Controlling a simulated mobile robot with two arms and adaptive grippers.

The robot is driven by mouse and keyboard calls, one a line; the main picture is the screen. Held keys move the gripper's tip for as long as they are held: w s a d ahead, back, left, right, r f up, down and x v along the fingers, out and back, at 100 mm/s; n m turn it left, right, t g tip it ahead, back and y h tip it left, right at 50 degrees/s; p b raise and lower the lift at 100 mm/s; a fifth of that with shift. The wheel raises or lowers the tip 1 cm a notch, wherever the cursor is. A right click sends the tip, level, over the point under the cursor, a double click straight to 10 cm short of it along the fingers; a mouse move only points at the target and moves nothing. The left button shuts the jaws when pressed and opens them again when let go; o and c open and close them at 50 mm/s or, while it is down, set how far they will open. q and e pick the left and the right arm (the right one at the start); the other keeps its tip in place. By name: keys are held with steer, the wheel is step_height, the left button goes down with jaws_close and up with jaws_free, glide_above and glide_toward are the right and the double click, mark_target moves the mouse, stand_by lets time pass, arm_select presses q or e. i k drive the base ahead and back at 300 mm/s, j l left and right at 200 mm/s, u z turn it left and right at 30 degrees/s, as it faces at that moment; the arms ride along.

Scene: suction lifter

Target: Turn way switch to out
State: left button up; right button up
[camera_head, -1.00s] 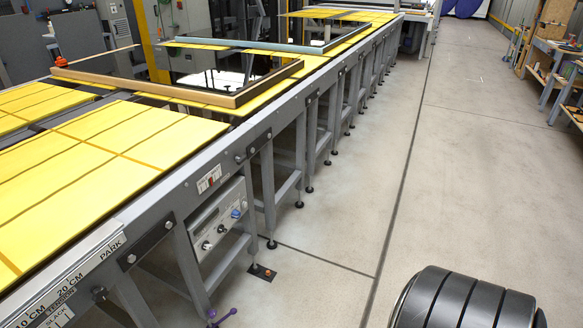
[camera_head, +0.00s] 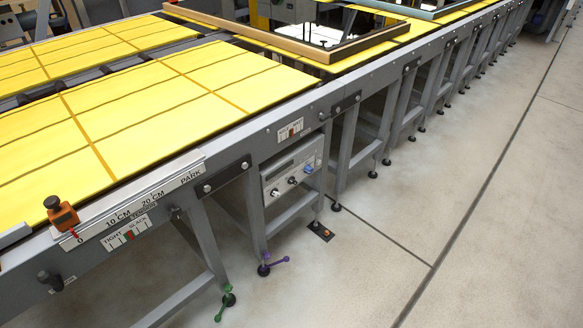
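A grey control panel (camera_head: 282,188) with small knobs is fixed under the table's front rail. It carries a black-and-white knob (camera_head: 275,193), a dark knob (camera_head: 292,181) and a blue knob (camera_head: 309,169). Another black knob (camera_head: 47,279) sticks out below the rail at the lower left, beside a small label. The lettering by these knobs is too small to read, so I cannot tell which one is the way switch or how it is set. Neither of my grippers is in view.
A long table (camera_head: 345,82) with yellow slats runs to the upper right. An orange slider with a black knob (camera_head: 60,212) sits on a scale at the front rail. Green (camera_head: 226,302) and purple (camera_head: 272,263) handles are at the leg feet. The floor at right is clear.

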mark_target(292, 180)
steer(key=i+l, duration=0.15)
steer(key=l, duration=0.2)
steer(key=i+l+u, duration=0.1)
steer(key=l, duration=0.2)
steer(key=i+l, duration=0.15)
steer(key=l, duration=0.2)
steer(key=i+l+u, duration=0.1)
steer(key=l, duration=0.25)
